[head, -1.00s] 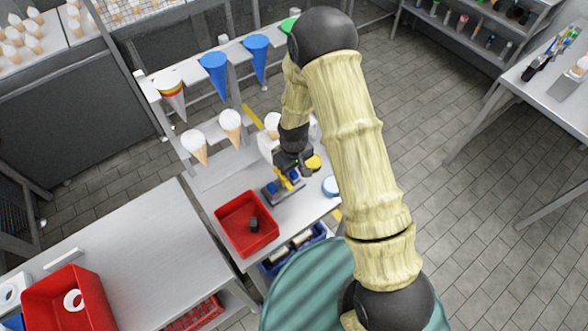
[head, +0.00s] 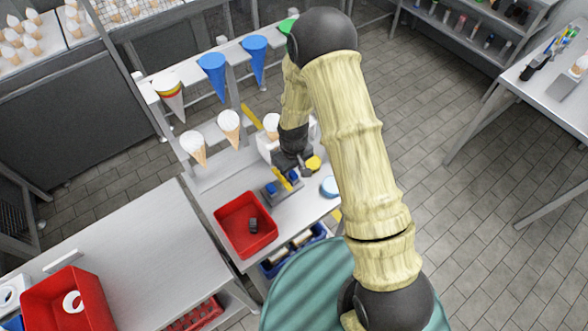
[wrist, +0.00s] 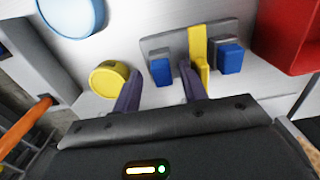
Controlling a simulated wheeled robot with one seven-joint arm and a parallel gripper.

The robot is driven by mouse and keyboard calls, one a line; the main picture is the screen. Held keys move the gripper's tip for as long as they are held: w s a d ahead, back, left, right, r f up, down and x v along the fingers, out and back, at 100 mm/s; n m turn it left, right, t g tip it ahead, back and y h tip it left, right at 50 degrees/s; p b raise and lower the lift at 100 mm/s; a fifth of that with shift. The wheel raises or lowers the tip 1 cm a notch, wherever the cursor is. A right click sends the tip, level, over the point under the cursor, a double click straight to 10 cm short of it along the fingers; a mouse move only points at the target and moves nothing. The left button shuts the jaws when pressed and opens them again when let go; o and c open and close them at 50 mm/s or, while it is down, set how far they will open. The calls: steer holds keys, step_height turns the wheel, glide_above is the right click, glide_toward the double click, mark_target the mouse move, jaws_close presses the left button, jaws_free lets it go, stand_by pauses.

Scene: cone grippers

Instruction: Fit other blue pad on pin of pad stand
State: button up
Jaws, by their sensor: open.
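The pad stand (wrist: 190,38) is a grey plate with a yellow upright piece (wrist: 198,45) in its middle. One blue pad (wrist: 161,71) is on the left of the yellow piece and another blue pad (wrist: 230,59) is on its right in the wrist view. Both are at the stand; the pins are hidden. My gripper (wrist: 158,88) is open, with its fingers apart and the left blue pad showing beyond the gap between them. I cannot tell whether they touch it. In the head view my gripper (head: 297,166) is just above and behind the stand (head: 283,192).
A yellow round piece (wrist: 108,79) lies close to the left finger. A light-blue round tub (wrist: 72,12) is further left. A red bin (wrist: 288,35) is to the right; in the head view it holds a dark block (head: 253,225). Cone racks stand behind.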

steer(key=shift+s+a, duration=0.15)
steer(key=shift+a, duration=0.05)
steer(key=shift+o, duration=0.3)
steer(key=shift+r+p, duration=1.45)
steer(key=shift+r, duration=1.15)
steer(key=shift+d+f, duration=0.1)
